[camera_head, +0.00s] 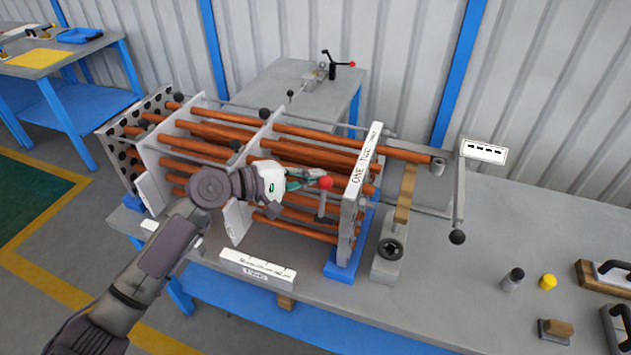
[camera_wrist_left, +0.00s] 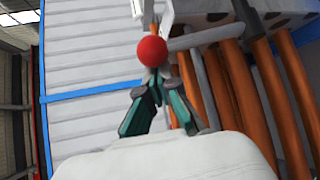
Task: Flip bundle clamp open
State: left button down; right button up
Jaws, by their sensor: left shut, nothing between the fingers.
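The bundle clamp's red ball knob (camera_head: 326,183) sits on a grey lever (camera_head: 322,206) in front of the copper tube bundle (camera_head: 300,150). My left gripper (camera_head: 316,175) is shut and empty, with its teal fingertips right beside the knob. In the left wrist view the red ball (camera_wrist_left: 152,51) stands just beyond the closed fingertips (camera_wrist_left: 158,78). I cannot tell if they touch. The lever's lower end and pivot are partly hidden. My right gripper is not in view.
A white end plate (camera_head: 358,190) with lettering stands right of the knob. A grey block with a black star knob (camera_head: 390,248) and a wooden bar (camera_head: 405,195) is farther right. A labelled white strip (camera_head: 257,268) lies in front. The table's right part (camera_head: 540,225) has free room.

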aim_at(323, 187)
pick_arm(q)
jog(key=s+m+h+b, duration=0.1)
jog(key=b, duration=0.3)
jog(key=s+a+m+t+h+b, duration=0.1)
jog(key=s+m+b, duration=0.1)
jog(key=b, duration=0.3)
jog(key=s+m+t+h+b, duration=0.1)
jog(key=s+h+b, duration=0.1)
jog(key=b, duration=0.3)
jog(key=shift+a+f+m, duration=0.2)
jog(key=shift+a+m, duration=0.05)
jog(key=shift+m, duration=0.05)
jog(key=shift+s+a+r+t+b, duration=0.15)
jog(key=shift+s+b, duration=0.2)
jog(key=shift+b, duration=0.25)
jog(key=shift+s+a+r+t+b, duration=0.15)
jog(key=shift+s+b, duration=0.15)
jog(key=shift+b, duration=0.25)
jog(key=shift+f, duration=0.1)
jog(key=shift+s+d+f+h, duration=0.1)
jog(key=shift+h, duration=0.2)
